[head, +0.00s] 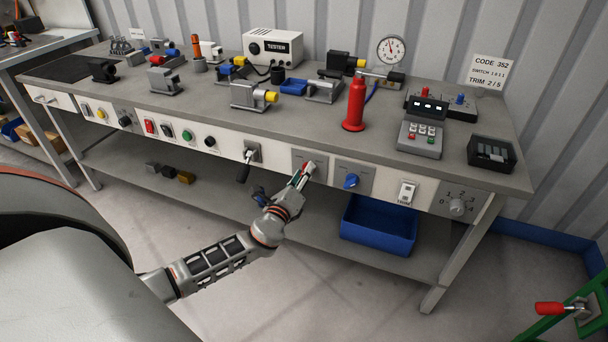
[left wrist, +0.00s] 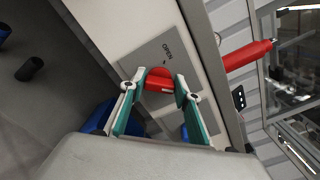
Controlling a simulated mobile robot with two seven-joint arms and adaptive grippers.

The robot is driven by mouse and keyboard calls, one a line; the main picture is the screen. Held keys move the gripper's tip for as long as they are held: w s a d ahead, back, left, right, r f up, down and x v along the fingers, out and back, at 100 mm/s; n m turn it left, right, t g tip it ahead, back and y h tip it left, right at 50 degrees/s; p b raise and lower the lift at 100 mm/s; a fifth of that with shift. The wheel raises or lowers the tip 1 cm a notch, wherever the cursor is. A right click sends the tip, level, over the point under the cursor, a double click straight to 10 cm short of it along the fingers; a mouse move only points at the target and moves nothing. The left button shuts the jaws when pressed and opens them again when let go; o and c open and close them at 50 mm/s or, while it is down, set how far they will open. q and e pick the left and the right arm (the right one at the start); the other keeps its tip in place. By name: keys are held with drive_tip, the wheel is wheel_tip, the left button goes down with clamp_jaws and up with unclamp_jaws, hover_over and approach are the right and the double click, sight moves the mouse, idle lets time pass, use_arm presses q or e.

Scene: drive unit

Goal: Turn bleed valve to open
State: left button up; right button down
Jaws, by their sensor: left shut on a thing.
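The bleed valve's red handle (left wrist: 159,84) shows in the left wrist view. It sits on a grey plate (left wrist: 150,58) marked OPEN, on the front of the workbench. In the head view the same plate (head: 308,157) is seen, but my gripper hides most of the handle. My left gripper (head: 306,170) reaches up to the plate from below. In the left wrist view its fingers (left wrist: 160,87) stand on either side of the red handle, shut on it. The exact pointing of the handle is hard to tell. My right gripper is not in view.
A blue knob (head: 351,181) is just right of the valve plate, and a black-handled lever (head: 246,165) is to its left. A red upright cylinder (head: 356,104) stands on the bench (head: 310,118) above. A blue bin (head: 378,226) sits on the lower shelf.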

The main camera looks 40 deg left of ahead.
use_arm(q)
drive_tip(key=n, duration=0.5)
drive_tip(key=n+b, duration=0.1)
drive_tip(key=n, duration=0.5)
drive_tip(key=n+b, duration=0.1)
drive_tip(key=n, duration=0.5)
drive_tip(key=shift+f, duration=0.35)
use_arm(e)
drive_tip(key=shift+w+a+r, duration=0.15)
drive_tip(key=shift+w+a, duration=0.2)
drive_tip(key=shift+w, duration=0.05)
use_arm(q)
drive_tip(key=shift+n, duration=0.3)
drive_tip(key=o, duration=1.1)
drive_tip(key=shift+o, duration=0.2)
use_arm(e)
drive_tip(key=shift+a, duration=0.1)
